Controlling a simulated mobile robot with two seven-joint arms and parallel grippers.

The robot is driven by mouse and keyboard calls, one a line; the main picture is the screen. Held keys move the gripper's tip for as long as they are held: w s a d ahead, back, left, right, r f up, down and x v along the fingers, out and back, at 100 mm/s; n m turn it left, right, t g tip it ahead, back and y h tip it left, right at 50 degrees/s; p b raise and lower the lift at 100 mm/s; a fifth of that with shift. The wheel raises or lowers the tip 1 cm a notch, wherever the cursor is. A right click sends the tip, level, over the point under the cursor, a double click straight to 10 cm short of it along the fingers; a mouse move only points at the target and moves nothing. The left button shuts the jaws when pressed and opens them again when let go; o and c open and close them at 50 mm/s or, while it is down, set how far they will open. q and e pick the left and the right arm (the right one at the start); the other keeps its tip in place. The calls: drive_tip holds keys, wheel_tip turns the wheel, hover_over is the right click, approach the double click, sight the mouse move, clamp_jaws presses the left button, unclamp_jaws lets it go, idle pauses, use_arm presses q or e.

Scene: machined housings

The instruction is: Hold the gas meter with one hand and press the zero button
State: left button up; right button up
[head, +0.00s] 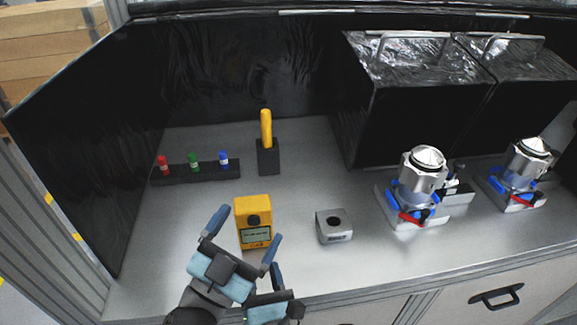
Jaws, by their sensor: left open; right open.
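The gas meter (253,213) is a yellow box with a dark round part on its upper face and a small display below it. It stands on the grey worktop at front left of centre. My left gripper (248,226) is open, with its two blue-grey fingers to either side of the meter's lower part. I cannot tell whether they touch it. My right gripper (275,288) is low at the bottom edge, close beside the left one, open and holding nothing that I can see. The zero button is too small to make out.
A grey block with a round hole (334,226) sits right of the meter. Behind are a black rack (196,173) with red, green and blue-capped items and a yellow-handled tool in a black holder (268,157). Two metal housings (424,170) (529,160) stand in fixtures at right.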

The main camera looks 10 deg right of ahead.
use_arm(q)
drive_tip(key=s+d+r+m+g+h, duration=0.55)
drive_tip(key=d+m+g, duration=0.25)
drive_tip(key=m+g, duration=0.2)
drive_tip(key=s+d+r+m+g+h, duration=0.4)
drive_tip(key=s+d+m+g, duration=0.2)
drive_tip(key=d+m+g, duration=0.25)
drive_tip(key=s+d+f+m+g+y, duration=0.3)
drive_tip(key=m+g+y, duration=0.15)
drive_tip(key=g, duration=0.25)
drive_tip(key=n+t+y, duration=0.8)
drive_tip(key=n+y, duration=0.9)
drive_tip(key=y, duration=0.7)
approach(266, 211)
drive_tip(key=w+d, duration=0.2)
drive_tip(key=w, duration=0.1)
drive_tip(key=x, duration=1.3)
drive_tip(key=shift+s+a+f, duration=0.15)
drive_tip(key=shift+a+f, duration=0.05)
drive_tip(key=shift+a, duration=0.15)
